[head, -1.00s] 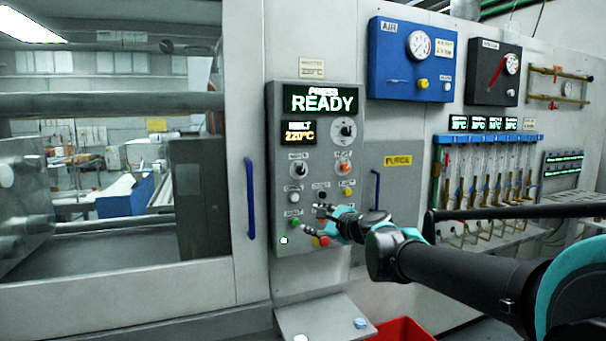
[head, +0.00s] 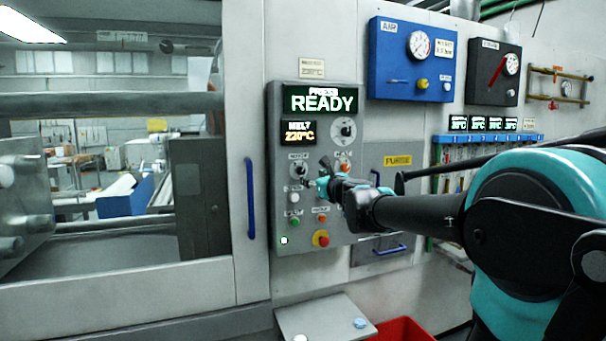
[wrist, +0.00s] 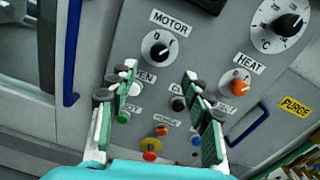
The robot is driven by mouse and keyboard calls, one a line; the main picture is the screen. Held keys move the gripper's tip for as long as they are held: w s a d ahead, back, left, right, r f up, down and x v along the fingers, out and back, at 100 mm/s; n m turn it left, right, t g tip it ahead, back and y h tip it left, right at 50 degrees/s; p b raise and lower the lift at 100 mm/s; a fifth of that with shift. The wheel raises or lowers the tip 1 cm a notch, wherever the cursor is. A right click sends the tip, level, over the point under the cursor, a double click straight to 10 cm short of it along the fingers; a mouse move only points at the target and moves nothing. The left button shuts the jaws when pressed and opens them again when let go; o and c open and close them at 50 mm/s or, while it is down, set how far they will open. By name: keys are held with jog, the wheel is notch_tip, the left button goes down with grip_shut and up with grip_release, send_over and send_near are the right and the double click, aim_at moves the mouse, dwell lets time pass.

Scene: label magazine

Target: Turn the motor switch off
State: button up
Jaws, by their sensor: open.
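The motor switch (wrist: 158,48) is a round black knob with a light mark, under a MOTOR label in the wrist view. In the head view the switch (head: 299,170) is on the grey control panel (head: 279,215), left of the heat knob. Its exact pointer angle is hard to read. My gripper (wrist: 160,92) is open, with its two green-padded fingers spread below the switch in the wrist view. In the head view my gripper (head: 313,184) is just below and right of the switch. Nothing is between the fingertips, and I see no contact with the knob.
The orange heat knob (wrist: 236,86) is right of my fingers. Several buttons, including a red one on yellow (head: 321,239), are lower on the panel. A blue door handle (head: 250,198) is left of the panel. A PURGE cover (head: 397,160) is to the right.

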aim_at(302, 171)
jog(key=x, duration=0.9)
jog(key=shift+w, duration=0.2)
grip_shut()
